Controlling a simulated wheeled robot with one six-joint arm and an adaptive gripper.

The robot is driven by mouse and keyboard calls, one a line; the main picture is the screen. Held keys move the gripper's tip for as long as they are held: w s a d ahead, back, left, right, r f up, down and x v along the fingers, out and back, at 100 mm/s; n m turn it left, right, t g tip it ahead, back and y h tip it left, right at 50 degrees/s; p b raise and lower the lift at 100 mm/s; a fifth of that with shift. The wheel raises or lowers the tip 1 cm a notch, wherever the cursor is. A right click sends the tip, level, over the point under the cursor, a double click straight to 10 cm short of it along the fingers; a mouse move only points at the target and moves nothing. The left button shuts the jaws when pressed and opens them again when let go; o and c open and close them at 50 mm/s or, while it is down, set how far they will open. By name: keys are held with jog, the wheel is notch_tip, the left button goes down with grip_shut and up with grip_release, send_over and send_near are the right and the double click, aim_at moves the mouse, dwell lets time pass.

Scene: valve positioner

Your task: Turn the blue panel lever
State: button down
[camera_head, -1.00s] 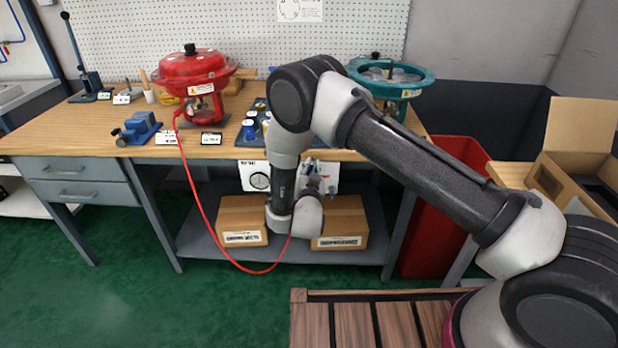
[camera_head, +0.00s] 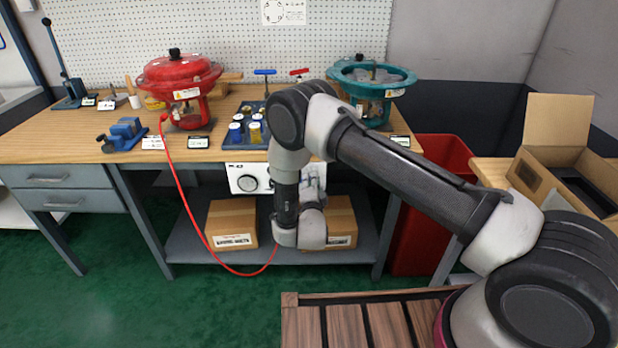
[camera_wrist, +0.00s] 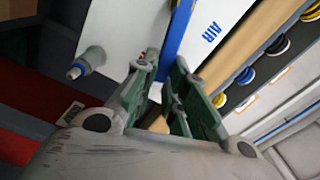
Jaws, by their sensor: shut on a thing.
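A white panel (camera_head: 240,179) with a round dial hangs under the front edge of the workbench. In the wrist view the white panel (camera_wrist: 120,32) carries a blue "AIR" label and a grey round fitting. A blue bar, which looks like the blue panel lever (camera_wrist: 180,32), runs across the panel down to the fingers. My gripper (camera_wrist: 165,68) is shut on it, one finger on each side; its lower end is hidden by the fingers. In the head view my gripper (camera_head: 312,182) is at the panel's right part, where my wrist hides the lever.
The wooden workbench (camera_head: 75,134) is above the gripper. On it stand a red actuator (camera_head: 180,78), a teal actuator (camera_head: 372,90) and a blue vise. Cardboard boxes (camera_head: 231,215) sit on the shelf below. A red bin (camera_head: 430,238) stands at right. A red hose (camera_head: 187,210) hangs in front.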

jog(key=shift+s+d+f+m, duration=0.1)
jog(key=shift+f+m, duration=0.5)
jog(key=shift+m, duration=0.25)
jog(key=shift+d+f+m, duration=0.1)
jog(key=shift+f+m, duration=0.45)
jog(key=shift+m, duration=0.3)
jog(key=c, duration=1.4)
grip_release()
jog(key=shift+c, duration=0.2)
jog(key=s, duration=1.2)
jog(key=shift+a, duration=0.25)
